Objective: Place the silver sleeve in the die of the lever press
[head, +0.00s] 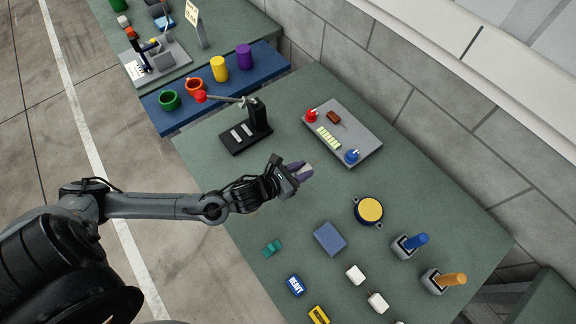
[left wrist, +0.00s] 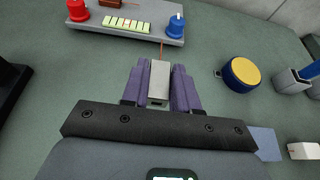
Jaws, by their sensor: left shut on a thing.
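My left gripper (head: 300,173) is shut on the silver sleeve (head: 307,170), a small pale block between its purple fingertips. In the left wrist view the sleeve (left wrist: 159,82) sits between the two purple fingers of the gripper (left wrist: 160,88). It is held above the green table, apart from the press. The black lever press (head: 258,116), with a red-knobbed lever, stands to the upper left of the gripper in the head view. Light plates lie on its base; I cannot tell the die clearly. My right gripper is not in view.
A grey panel (head: 358,145) with red and blue knobs lies behind the gripper. A yellow-topped round container (head: 369,210) and a blue block (head: 330,239) are to the right. A blue shelf (head: 265,58) holds several cups and cylinders. Table between gripper and press is clear.

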